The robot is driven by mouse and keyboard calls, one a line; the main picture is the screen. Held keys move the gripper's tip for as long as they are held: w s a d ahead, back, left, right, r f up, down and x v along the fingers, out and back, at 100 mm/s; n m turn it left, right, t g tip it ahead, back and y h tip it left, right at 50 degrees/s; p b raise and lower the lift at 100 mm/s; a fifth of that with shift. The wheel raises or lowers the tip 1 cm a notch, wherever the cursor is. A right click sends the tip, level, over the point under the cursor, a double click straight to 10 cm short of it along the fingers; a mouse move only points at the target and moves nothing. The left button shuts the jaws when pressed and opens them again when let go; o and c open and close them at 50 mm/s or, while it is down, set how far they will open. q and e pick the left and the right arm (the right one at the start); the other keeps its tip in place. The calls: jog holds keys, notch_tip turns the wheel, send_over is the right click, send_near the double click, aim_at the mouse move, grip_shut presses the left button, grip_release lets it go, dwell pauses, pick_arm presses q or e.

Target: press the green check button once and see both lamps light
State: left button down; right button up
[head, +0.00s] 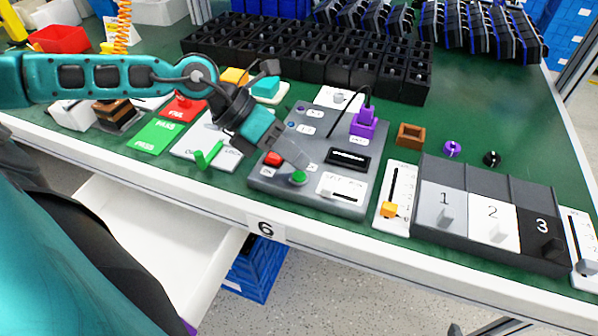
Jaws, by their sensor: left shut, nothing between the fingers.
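The grey test panel (345,203) lies on the green bench top near the front edge. Its round green button (298,178) sits at the panel's front, right of a red button (272,159). My left gripper (304,164) reaches in from the left, shut and empty, fingertips pointing down just above and behind the green button. I cannot tell whether they touch it. Small round spots (291,125) at the panel's back left may be the lamps; I cannot tell whether they are lit. My right gripper is out of view.
A purple plug (364,122) with a black cable stands on the panel. An orange-knobbed slider (390,210) and numbered switches (445,209) stand to the right. Green PASS (155,136) and red FAIL (184,108) mats lie left. Black bins (310,50) line the back.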

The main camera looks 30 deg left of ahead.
aim_at(293, 173)
pick_arm(q)
jog(key=shift+f+b, duration=0.35)
jog(key=shift+f, duration=0.1)
jog(key=shift+f+b, duration=0.35)
jog(key=shift+f, duration=0.1)
dwell(0.7)
jog(key=shift+r, duration=0.1)
jog(key=shift+r+p, duration=0.65)
jog(key=shift+r, duration=0.15)
jog(key=shift+r+p, duration=1.85)
jog(key=shift+r, duration=0.7)
jog(key=shift+f, duration=0.1)
